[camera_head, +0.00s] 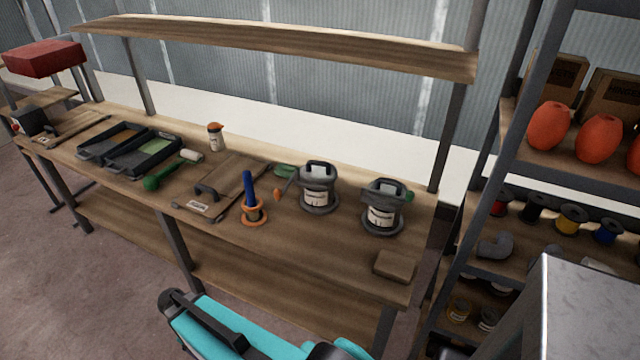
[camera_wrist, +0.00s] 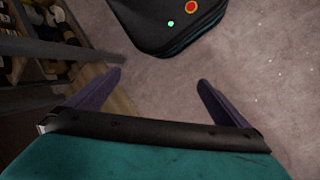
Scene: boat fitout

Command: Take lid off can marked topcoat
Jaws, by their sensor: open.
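Two grey cans with dark handled lids stand on the right part of the wooden workbench (camera_head: 250,225). The left can (camera_head: 317,196) and the right can (camera_head: 381,215) each have a white label. The print is too small to read, so I cannot tell which is marked topcoat. A lid with a black handle sits on each: the left lid (camera_head: 319,172) and the right lid (camera_head: 384,188). My gripper shows in the wrist view (camera_wrist: 158,88), open and empty, with its two fingers apart over the floor. No can shows in the wrist view.
A wooden block (camera_head: 394,265) lies at the bench's front right corner. Paint trays (camera_head: 130,148) lie farther left. A shelf rack (camera_head: 525,140) rises at right. An overhead shelf (camera_head: 290,45) spans the bench.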

